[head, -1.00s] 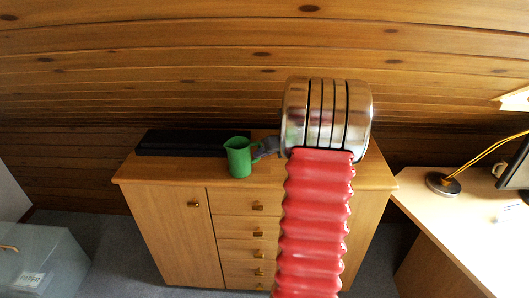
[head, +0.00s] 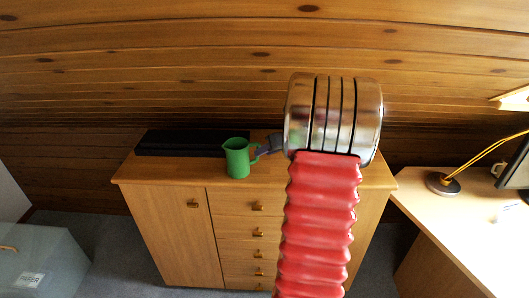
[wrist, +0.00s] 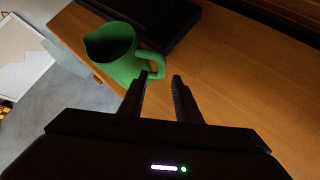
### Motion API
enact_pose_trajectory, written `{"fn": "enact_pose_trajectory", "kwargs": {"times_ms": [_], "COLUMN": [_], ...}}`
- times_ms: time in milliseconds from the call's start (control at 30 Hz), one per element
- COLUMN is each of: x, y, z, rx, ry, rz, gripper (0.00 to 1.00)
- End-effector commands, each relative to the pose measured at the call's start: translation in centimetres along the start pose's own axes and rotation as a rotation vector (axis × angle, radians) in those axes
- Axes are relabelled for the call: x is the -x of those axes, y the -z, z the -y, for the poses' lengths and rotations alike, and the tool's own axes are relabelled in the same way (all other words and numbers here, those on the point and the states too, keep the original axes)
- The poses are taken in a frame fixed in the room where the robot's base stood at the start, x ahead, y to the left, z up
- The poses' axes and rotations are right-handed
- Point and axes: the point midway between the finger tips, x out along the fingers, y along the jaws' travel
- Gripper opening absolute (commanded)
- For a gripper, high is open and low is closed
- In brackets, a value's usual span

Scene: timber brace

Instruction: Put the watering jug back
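The green watering jug (head: 237,158) stands upright on top of the wooden cabinet (head: 200,176), near its front edge. Its handle points right, toward my gripper (head: 262,151). In the wrist view the jug (wrist: 112,52) is at the upper left, with its dark opening visible. My gripper (wrist: 160,78) is open there, with a clear gap between its two fingers. The jug's handle is at the fingertips, close to the left one. I cannot tell whether a finger touches it.
A flat black object (head: 190,142) lies on the cabinet behind the jug. A wooden wall rises behind. A desk (head: 460,225) with a lamp (head: 443,184) stands at right. A grey box (head: 40,262) is at lower left. The cabinet top between jug and left edge is clear.

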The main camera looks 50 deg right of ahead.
Motion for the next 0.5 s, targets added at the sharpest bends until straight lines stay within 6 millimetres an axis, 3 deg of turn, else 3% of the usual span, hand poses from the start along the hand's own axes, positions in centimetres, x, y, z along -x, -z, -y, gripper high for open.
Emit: {"fn": "enact_pose_trajectory", "kwargs": {"times_ms": [300,500], "x": [5.7,8.3], "y": [-0.1,-0.1], "z": [0.1,0.0], "rx": [0.0,0.001], "ry": [0.003,0.002], "rz": [0.002,0.002], "gripper": [0.3,0.3]}}
